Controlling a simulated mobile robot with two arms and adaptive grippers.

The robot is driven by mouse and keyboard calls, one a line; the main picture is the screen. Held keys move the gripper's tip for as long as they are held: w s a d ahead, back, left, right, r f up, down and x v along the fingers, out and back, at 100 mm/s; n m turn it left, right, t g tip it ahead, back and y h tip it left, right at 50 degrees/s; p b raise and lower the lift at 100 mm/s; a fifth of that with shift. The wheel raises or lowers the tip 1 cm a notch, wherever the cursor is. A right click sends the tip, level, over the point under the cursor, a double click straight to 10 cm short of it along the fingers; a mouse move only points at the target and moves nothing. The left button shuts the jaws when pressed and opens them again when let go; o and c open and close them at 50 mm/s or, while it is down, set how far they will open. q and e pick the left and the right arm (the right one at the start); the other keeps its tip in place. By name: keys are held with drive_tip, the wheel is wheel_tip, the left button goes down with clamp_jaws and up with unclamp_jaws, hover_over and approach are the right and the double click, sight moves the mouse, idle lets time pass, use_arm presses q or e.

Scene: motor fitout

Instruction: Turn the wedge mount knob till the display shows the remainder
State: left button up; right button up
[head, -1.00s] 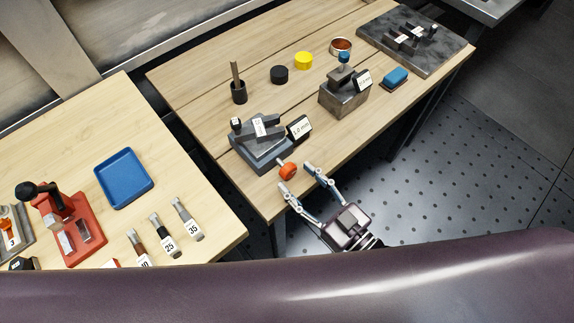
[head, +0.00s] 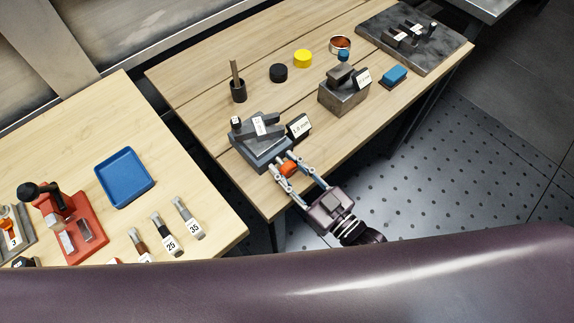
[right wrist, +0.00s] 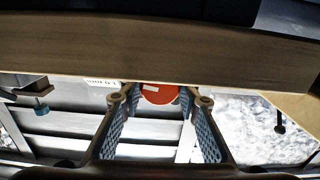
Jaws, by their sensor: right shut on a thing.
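The wedge mount (head: 262,148) is a dark grey block near the front edge of the wooden bench. A small display (head: 299,127) stands at its right side; it seems to read 1.0 mm, but the text is small. The orange-red knob (head: 288,169) sticks out from the mount toward me. My right gripper (head: 288,171) is shut on the knob, one finger on each side. In the right wrist view the knob (right wrist: 160,94) sits between the two fingertips, with a pale mark on its face. My left gripper is not in view.
A second grey block with a blue knob (head: 343,92) stands to the right on the bench. A black cup (head: 239,92), black puck (head: 279,73) and yellow puck (head: 303,58) stand behind. A blue tray (head: 124,178) and red fixture (head: 75,228) are on the left table.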

drive_tip(key=shift+r+m+p, duration=0.1)
drive_tip(key=shift+m+p, duration=0.3)
drive_tip(key=shift+m, duration=0.5)
drive_tip(key=shift+c, duration=0.2)
drive_tip(key=m, duration=0.2)
drive_tip(key=shift+m, duration=0.3)
drive_tip(key=o, duration=1.2)
drive_tip(key=shift+d, duration=0.1)
drive_tip(key=v, duration=1.2)
